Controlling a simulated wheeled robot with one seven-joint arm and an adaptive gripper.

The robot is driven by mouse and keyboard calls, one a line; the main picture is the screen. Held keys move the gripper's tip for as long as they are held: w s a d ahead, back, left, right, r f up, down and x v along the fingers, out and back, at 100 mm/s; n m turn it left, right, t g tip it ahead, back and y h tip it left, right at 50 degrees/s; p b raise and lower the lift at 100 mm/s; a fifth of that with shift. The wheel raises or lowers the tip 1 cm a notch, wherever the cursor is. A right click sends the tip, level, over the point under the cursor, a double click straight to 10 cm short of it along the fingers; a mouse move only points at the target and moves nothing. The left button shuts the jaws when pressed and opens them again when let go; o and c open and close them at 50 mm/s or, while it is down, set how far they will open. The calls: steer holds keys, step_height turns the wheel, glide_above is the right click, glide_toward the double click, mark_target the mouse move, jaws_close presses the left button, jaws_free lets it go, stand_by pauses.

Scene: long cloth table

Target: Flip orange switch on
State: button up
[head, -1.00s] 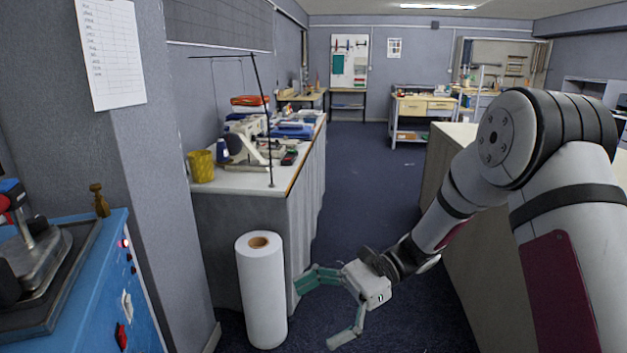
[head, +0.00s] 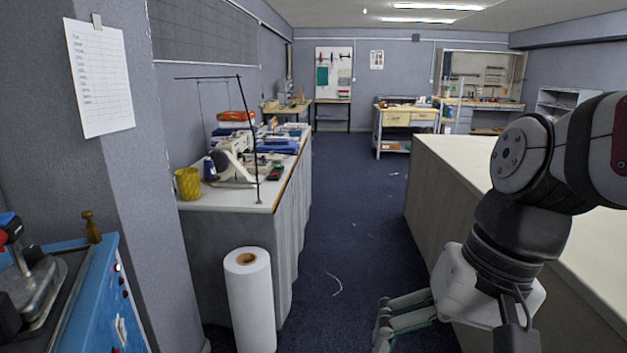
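A blue machine (head: 88,300) stands at the lower left. Its side carries a small red lit round control (head: 117,267), small dark controls below it, and a white rocker-like part (head: 121,330). I cannot make out a clearly orange switch; the machine's lower part is cut off by the picture edge. My gripper (head: 452,338) is at the bottom right, far to the right of the machine, pointing down. Its fingers are spread apart with nothing seen between them; the tips are partly cut off.
A white paper roll (head: 250,303) stands on the floor between the machine and my gripper. A cloth-draped table (head: 235,198) holds a sewing machine and yellow basket (head: 188,184). A long cloth-covered table (head: 470,158) is at the right. The blue floor aisle (head: 355,215) is mostly clear.

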steer(key=s+d+r+n+t+h+p, duration=0.1)
steer(key=s+d+r+n+t+h, duration=0.1)
steer(key=s+d+r+t, duration=0.1)
steer(key=s+d+t, duration=0.1)
steer(key=s+d, duration=0.1)
steer(key=shift+d, duration=0.35)
